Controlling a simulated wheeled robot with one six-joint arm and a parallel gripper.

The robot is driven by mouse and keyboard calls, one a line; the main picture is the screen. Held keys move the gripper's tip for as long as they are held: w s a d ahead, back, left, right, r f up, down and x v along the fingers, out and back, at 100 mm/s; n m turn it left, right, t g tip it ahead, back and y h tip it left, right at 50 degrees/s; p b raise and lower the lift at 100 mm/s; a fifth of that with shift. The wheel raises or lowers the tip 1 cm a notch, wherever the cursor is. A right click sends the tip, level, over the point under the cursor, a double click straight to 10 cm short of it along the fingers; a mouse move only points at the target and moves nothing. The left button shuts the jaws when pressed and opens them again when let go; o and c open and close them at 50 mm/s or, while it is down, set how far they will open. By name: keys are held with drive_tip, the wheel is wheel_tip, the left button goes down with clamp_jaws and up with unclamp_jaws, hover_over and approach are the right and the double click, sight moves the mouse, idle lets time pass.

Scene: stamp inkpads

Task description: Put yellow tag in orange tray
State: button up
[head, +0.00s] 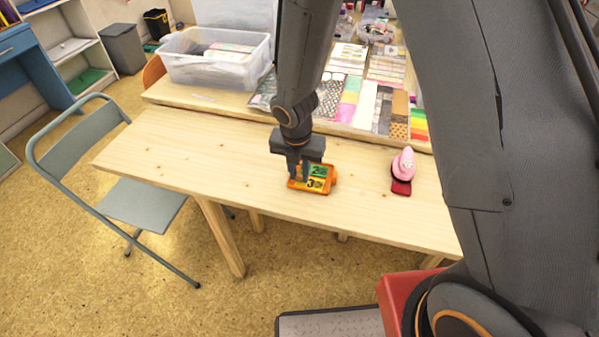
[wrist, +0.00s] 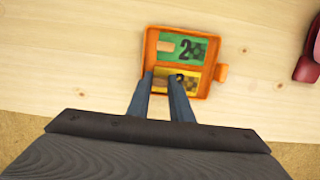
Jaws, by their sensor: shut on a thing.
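The orange tray (wrist: 148,52) lies flat on the wooden table; it also shows in the head view (head: 333,176). A green tag (wrist: 176,46) marked 2 lies in its far part. The yellow tag (wrist: 190,80), marked with a number partly hidden by a finger, is in the near part of the tray; it also shows in the head view (head: 315,184). My gripper (wrist: 166,82) reaches down over the near part of the tray and is shut on the yellow tag. Whether the tag rests on the tray floor, I cannot tell.
A pink stamp on a dark red inkpad (head: 401,188) stands to the right of the tray. Behind are sheets of patterned paper and a clear plastic bin (head: 215,70). The wooden table (head: 190,150) is bare left of the tray.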

sight(298, 186)
drive_tip(key=shift+f, duration=0.1)
drive_tip(key=o, duration=0.9)
drive_tip(key=r, duration=0.4)
drive_tip(key=s+r, duration=0.1)
drive_tip(key=r, duration=0.7)
drive_tip(key=shift+s+a+p, duration=0.25)
drive_tip(key=shift+s+p, duration=0.1)
drive_tip(key=shift+s+d+r+m+g+y, duration=0.15)
drive_tip(key=shift+s+d+r+m, duration=0.75)
drive_tip(key=shift+s+d+m, duration=2.95)
drive_tip(key=shift+s+d+r+m+g+y, duration=0.15)
drive_tip(key=shift+d+r+m, duration=1.05)
drive_tip(key=shift+m, duration=5.6)
drive_tip(key=shift+s+d+r+m+g, duration=0.2)
drive_tip(key=shift+s+d+r+m, duration=0.35)
drive_tip(key=shift+s+d+m, duration=3.4)
drive_tip(key=w+m, duration=0.1)
drive_tip(key=w+a+m, duration=0.1)
drive_tip(key=w+a, duration=0.1)
drive_tip(key=shift+w+m, duration=0.4)
